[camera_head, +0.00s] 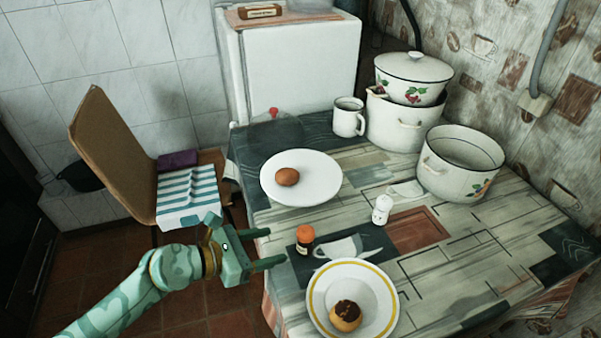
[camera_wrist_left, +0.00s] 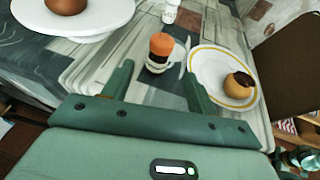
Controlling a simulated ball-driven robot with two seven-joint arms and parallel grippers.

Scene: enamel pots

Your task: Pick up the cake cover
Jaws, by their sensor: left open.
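What looks like the cake cover is a clear, greyish dome with a red knob (camera_head: 273,113), at the far left corner of the table behind the white plate. Its outline is faint, and I cannot tell what is under it. My left gripper (camera_head: 274,247) is open and empty at the table's left edge, well in front of the cover and apart from it. In the left wrist view its two fingers (camera_wrist_left: 156,78) point toward an orange-capped jar (camera_wrist_left: 159,52), with nothing held. The cover is not seen in that view. My right gripper is not clearly seen.
The jar (camera_head: 305,239) stands close to my left fingertips. A white plate with a brown egg-like item (camera_head: 287,177) lies between gripper and cover. A yellow-rimmed plate (camera_head: 387,275) holds a pastry. A white shaker (camera_head: 382,209), mug (camera_head: 348,117) and enamel pots (camera_head: 460,160) stand farther right.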

